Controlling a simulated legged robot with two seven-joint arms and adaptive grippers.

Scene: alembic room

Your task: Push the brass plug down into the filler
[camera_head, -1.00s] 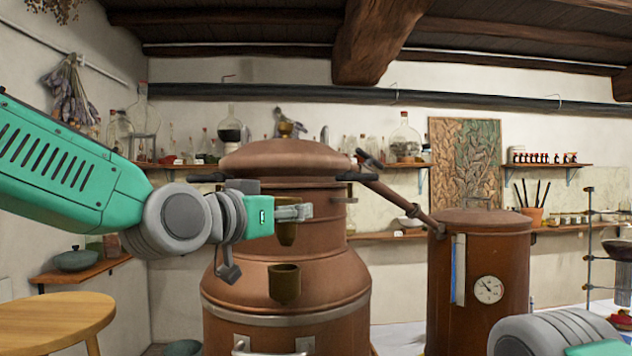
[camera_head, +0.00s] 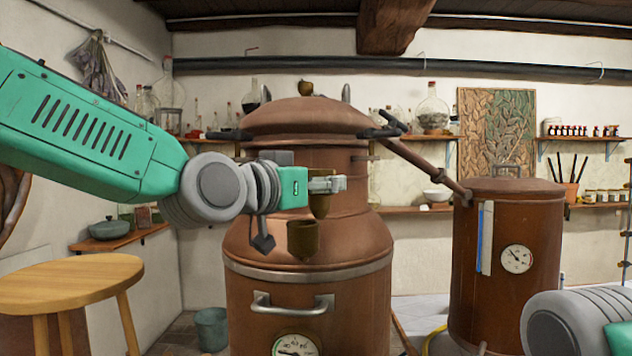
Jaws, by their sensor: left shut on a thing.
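My left gripper (camera_head: 327,184) is shut on the brass plug (camera_head: 319,207), which hangs below its fingers in front of the copper still. The upper part of the plug is hidden by the fingers. The filler (camera_head: 302,241) is a dark brass cup on the front of the still's body (camera_head: 370,235). The plug shows just above the filler's rim and a little to its right in the picture. I cannot tell whether they touch. Of my right arm, only a grey joint and a green part show at the lower right; its gripper is out of view.
A copper tank (camera_head: 500,300) with a dial stands to the right, joined to the still by a pipe (camera_head: 430,170). A wooden stool (camera_head: 70,285) and a bucket (camera_head: 211,328) stand at the lower left. The still's front handle (camera_head: 292,304) juts out below the filler.

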